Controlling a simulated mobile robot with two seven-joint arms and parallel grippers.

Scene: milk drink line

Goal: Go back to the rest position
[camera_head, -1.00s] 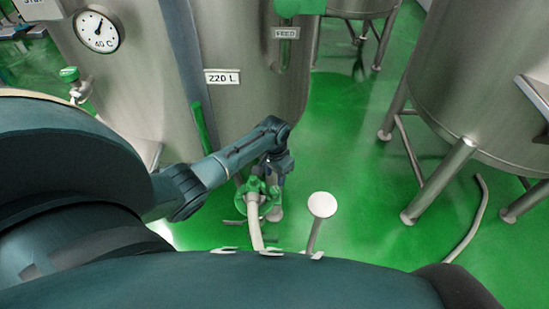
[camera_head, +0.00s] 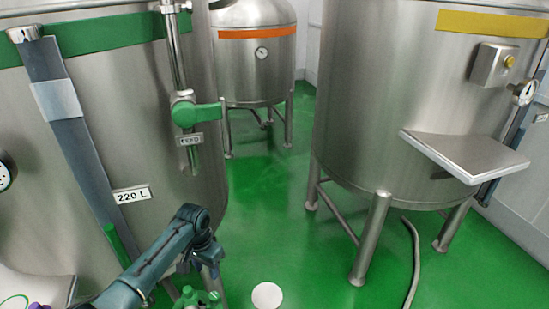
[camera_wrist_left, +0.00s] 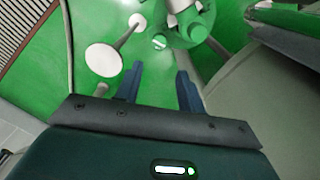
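My left arm comes in from the lower left in the head view. Its dark gripper (camera_head: 207,258) hangs down beside the steel tank labelled 220 L, and its fingertips are hard to make out there. In the left wrist view two blue fingers of this gripper (camera_wrist_left: 160,88) stand apart with only green floor between them. A green valve fitting (camera_head: 196,298) shows just below the gripper in the head view. It is also beyond the fingers in the left wrist view (camera_wrist_left: 192,28). My right gripper is out of view.
The 220 L tank (camera_head: 100,130) fills the left. A second tank (camera_head: 380,110) on legs, with a flat steel shelf (camera_head: 466,154), stands right. An orange-banded tank (camera_head: 255,70) stands behind. A white disc (camera_head: 267,295) is low in front. Green floor lies open between the tanks.

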